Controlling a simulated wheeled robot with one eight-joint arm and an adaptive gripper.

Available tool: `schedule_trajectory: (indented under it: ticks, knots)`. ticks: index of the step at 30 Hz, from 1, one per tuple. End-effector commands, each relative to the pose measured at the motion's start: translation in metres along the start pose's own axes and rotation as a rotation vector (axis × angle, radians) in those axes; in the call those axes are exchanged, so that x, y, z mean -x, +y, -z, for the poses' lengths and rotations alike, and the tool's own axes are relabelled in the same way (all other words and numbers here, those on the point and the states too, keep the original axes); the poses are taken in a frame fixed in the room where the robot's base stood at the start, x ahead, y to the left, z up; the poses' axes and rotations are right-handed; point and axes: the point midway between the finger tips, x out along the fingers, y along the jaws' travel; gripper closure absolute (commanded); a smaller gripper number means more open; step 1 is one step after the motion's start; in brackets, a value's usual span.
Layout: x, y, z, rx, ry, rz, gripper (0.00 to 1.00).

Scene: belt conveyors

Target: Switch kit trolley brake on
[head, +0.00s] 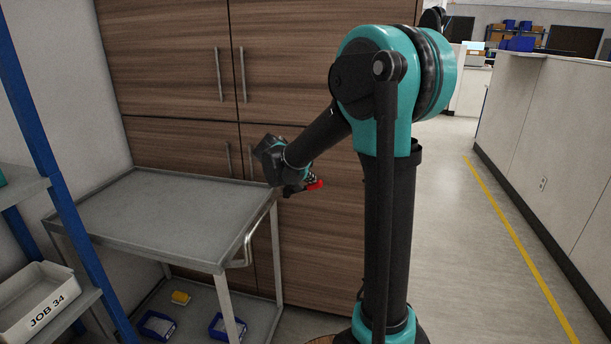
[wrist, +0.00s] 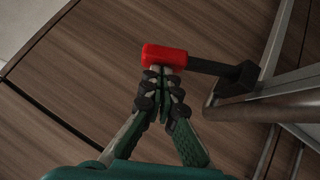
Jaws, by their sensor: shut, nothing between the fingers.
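The kit trolley (head: 165,207) is a grey metal cart with a flat, empty top and a bar handle (head: 247,243) at its right end. The brake lever has a red grip (wrist: 164,56) and a black shaft (wrist: 210,67) that runs right to a black block beside the trolley frame. In the head view the red grip (head: 315,185) shows just right of my gripper (head: 299,184), by the trolley's far right corner. In the wrist view my gripper (wrist: 163,82) is shut and empty, its fingertips right at the red grip. I cannot tell whether they touch.
Wooden cabinets (head: 165,60) stand behind the trolley. Blue tubs (head: 157,325) and a yellow item (head: 180,297) are on its lower shelf. A blue-post rack (head: 45,130) with a JOB 34 tote (head: 40,298) is at left. The aisle floor (head: 455,250) at right is clear.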

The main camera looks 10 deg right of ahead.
Motion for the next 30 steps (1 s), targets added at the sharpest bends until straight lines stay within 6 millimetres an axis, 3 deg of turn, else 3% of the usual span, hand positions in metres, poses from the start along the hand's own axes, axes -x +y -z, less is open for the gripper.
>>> schedule_trajectory:
  ticks: [9, 21, 30]
  knots:
    - [-0.023, 0.01, -0.023, -0.216, -0.001, 0.21, 1.0]
    - [-0.048, 0.007, -0.047, -0.448, 0.0, 0.442, 1.0]
    - [-0.057, 0.001, -0.056, -0.472, 0.0, 0.472, 1.0]
